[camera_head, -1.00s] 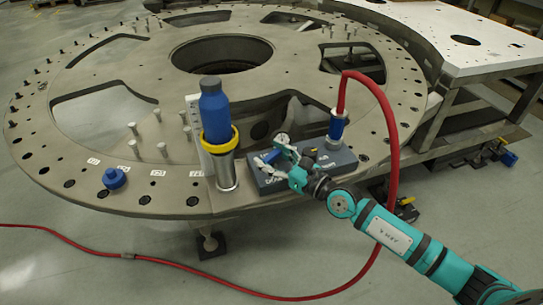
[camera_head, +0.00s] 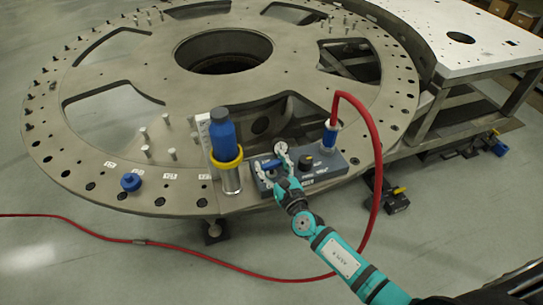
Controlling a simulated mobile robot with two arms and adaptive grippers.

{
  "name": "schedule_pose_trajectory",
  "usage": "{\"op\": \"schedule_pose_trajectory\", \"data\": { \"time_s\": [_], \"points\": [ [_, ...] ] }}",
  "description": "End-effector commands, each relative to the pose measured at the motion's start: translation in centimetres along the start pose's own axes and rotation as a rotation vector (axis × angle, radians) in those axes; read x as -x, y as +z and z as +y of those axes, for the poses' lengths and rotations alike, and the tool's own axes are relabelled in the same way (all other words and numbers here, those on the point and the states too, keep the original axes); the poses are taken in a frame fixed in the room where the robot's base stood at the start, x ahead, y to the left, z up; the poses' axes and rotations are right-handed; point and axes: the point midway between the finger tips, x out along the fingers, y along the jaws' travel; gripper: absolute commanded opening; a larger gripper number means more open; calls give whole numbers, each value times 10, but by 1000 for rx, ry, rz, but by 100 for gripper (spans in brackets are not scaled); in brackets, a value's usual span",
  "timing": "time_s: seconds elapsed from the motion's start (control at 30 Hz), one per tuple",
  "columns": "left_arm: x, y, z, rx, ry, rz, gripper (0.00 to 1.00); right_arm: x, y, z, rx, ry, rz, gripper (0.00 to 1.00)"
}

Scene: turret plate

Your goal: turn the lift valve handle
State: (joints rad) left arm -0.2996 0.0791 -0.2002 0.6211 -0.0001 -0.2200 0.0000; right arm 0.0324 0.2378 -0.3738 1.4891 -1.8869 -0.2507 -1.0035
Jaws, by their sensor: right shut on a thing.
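The grey control block (camera_head: 335,165) sits on the rim of the large metal turret plate (camera_head: 95,150). A small blue handle (camera_head: 273,164), which I take as the lift valve handle, is at its left end. My right gripper (camera_head: 272,162) reaches in from the lower right and is shut on this handle, with one grey finger on its far side and one on its near left side. The fingers hide part of the handle. A black knob (camera_head: 305,163) stands on the block to the right, clear of the fingers. My left gripper is not in view.
A blue cylinder (camera_head: 223,132) with a yellow ring stands just left of the block. A red hose (camera_head: 372,130) rises from a blue fitting (camera_head: 330,135) on the block and loops to the floor. A blue cap (camera_head: 131,182) lies on the plate's left rim.

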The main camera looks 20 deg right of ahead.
Motion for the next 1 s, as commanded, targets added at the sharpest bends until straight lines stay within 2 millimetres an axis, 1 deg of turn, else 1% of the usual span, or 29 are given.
{"op": "schedule_pose_trajectory", "data": {
  "time_s": [0.03,0.2,0.77,0.8,0.93,0.97,1.0],
  "points": [
    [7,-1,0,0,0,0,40,0,3,1,-3,-23,1,26],
    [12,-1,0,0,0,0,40,0,1,1,-2,-82,0,26],
    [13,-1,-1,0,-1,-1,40,0,0,0,0,-113,-2,26],
    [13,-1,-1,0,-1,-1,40,0,0,0,0,-113,-2,62],
    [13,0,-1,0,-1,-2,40,0,0,0,0,-113,-2,79],
    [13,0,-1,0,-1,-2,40,0,0,0,0,-113,-2,83],
    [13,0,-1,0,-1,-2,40,0,0,0,0,-113,-2,83]
  ]
}}
